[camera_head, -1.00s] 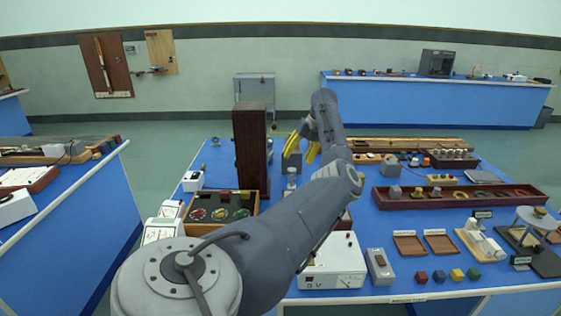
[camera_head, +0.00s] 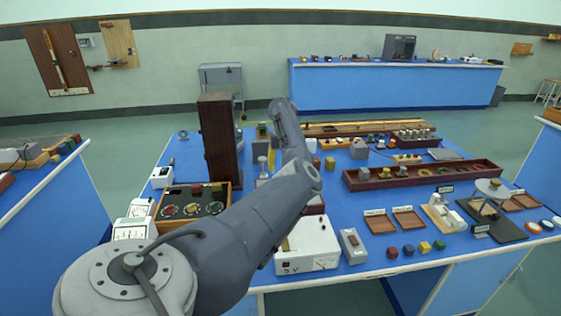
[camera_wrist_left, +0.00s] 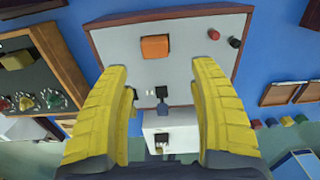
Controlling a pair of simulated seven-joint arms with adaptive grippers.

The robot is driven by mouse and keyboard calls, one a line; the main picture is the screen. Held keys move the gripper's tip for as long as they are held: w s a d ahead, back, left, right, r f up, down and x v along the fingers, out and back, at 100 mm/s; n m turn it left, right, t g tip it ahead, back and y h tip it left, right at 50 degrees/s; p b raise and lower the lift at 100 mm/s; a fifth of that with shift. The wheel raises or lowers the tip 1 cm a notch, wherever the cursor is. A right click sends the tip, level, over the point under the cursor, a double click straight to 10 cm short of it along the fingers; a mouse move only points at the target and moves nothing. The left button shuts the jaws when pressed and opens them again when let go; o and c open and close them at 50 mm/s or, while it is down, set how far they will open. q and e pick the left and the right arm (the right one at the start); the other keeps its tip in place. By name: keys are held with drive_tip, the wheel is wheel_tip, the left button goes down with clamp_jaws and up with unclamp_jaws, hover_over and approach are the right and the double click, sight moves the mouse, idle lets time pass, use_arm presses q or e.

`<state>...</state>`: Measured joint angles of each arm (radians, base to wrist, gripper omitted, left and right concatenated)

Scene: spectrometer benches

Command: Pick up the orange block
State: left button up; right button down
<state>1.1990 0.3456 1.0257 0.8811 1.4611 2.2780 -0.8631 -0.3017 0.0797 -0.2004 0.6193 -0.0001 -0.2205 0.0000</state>
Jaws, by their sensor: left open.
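The orange block (camera_wrist_left: 155,47) lies on the grey top of a brown-sided box (camera_wrist_left: 110,55) in the left wrist view. My left gripper (camera_wrist_left: 160,72) is open, its two yellow fingers on either side below the block in the picture, apart from it and with nothing between them. In the head view, a yellow part of my left gripper (camera_head: 271,160) shows beside my forearm; the rest is hidden behind the arm. The block is not clearly visible there, as my arm covers that area. My right gripper is out of view.
Red and black knobs (camera_wrist_left: 225,37) stand right of the block on the same top. A white 5 V unit (camera_head: 308,243), a tall brown cabinet (camera_head: 217,138) and a wooden knob box (camera_head: 193,202) crowd the blue bench. Two shallow trays (camera_head: 380,222) and small cubes are further right.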

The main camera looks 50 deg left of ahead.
use_arm(q)
drive_tip(key=shift+s+a+f, duration=0.1)
drive_tip(key=shift+s+f, duration=0.05)
drive_tip(key=shift+f, duration=1.65)
drive_tip(key=shift+s+f, duration=0.1)
drive_tip(key=shift+f, duration=1.65)
drive_tip(key=c, duration=1.3)
drive_tip(key=shift+c, duration=0.2)
drive_tip(key=shift+r, duration=0.1)
wheel_tip(320, 180, up, 23)
